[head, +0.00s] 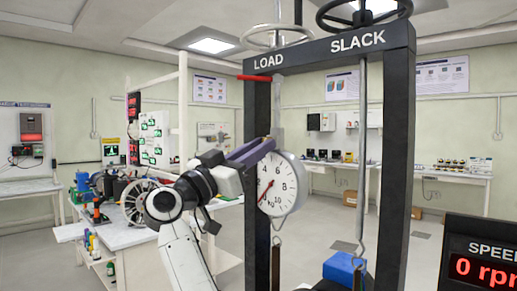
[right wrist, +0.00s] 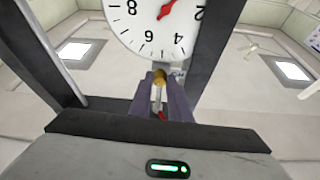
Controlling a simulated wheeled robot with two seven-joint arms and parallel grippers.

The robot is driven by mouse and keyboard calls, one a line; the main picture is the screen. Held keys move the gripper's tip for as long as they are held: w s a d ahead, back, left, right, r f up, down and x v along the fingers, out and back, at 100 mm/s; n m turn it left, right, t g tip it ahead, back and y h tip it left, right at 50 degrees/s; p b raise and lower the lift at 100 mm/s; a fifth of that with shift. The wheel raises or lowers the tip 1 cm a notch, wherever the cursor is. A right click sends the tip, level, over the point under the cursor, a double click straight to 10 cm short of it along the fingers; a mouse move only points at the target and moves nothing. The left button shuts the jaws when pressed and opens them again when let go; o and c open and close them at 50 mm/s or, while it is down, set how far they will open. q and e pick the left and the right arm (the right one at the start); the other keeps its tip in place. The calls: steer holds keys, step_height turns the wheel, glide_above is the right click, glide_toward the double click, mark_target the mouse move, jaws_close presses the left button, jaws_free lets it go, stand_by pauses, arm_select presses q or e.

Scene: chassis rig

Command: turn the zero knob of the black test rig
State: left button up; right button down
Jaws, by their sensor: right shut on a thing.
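The black test rig (head: 397,150) stands upright in the head view, with LOAD and SLACK lettered on its top beam. Its white dial gauge (head: 283,185) hangs by the left post, with a red needle pointing down-left. My right gripper (head: 264,148) is at the dial's upper left edge. In the right wrist view the dial (right wrist: 158,20) shows upside down, and the fingers (right wrist: 160,85) are closed around a small brass-coloured knob (right wrist: 160,76), the zero knob. The fingers hide most of the knob. My left gripper is not in view.
Two handwheels, pale (head: 277,36) and dark (head: 364,12), sit on top of the rig. A blue block (head: 344,268) is low between the posts. A speed display (head: 480,262) reads 0 rpm at right. A white bench (head: 120,232) with equipment stands at left.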

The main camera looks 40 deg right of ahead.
steer(key=c, duration=1.6)
jaws_free()
steer(key=shift+c, duration=0.2)
steer(key=b+v, duration=0.2)
steer(key=v, duration=0.8)
steer(key=shift+a, duration=0.2)
steer(key=shift+f, duration=0.1)
